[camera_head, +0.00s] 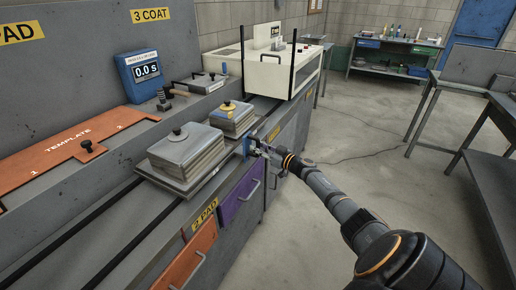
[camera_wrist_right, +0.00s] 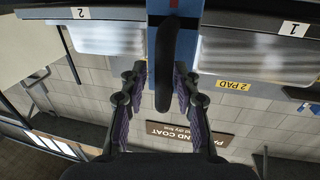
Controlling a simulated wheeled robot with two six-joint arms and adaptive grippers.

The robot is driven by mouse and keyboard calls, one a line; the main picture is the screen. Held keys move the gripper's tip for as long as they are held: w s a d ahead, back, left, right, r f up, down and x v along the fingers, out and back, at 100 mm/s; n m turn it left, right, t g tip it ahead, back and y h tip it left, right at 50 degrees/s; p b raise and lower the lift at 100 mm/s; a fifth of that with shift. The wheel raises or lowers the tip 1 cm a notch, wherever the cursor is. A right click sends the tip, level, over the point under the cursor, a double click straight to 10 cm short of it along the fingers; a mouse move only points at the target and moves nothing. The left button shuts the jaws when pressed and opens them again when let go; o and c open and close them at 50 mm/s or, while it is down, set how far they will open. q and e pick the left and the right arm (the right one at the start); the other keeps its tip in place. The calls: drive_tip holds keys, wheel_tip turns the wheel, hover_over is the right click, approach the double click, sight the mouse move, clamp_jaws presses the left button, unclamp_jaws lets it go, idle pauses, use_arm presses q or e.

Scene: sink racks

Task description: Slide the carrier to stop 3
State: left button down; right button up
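The carrier (camera_head: 188,192) is a low grey tray on the bench rails, bearing two stacks with knobbed lids: a larger grey stack (camera_head: 186,153) and a smaller one with a yellow top (camera_head: 232,119). A blue upright part (camera_head: 247,146) shows at its front side, beside my right gripper (camera_head: 258,149). In the right wrist view, a black handle (camera_wrist_right: 164,65) stands in front of the blue part (camera_wrist_right: 186,48). The open right fingers (camera_wrist_right: 160,95) lie on either side of the handle, with small gaps. My left gripper is out of view.
A 2 PAD label (camera_head: 204,214) marks the bench front, above orange (camera_head: 196,258) and purple (camera_head: 241,198) drawers. A white machine (camera_head: 278,68) stands at the far end. Open floor (camera_head: 330,170) lies to the right.

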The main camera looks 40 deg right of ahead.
drive_tip(key=shift+o, duration=0.2)
drive_tip(key=shift+a+r, duration=0.1)
drive_tip(key=s+d, duration=0.2)
drive_tip(key=s, duration=0.9)
drive_tip(key=shift+s+d, duration=0.2)
drive_tip(key=shift+s, duration=0.1)
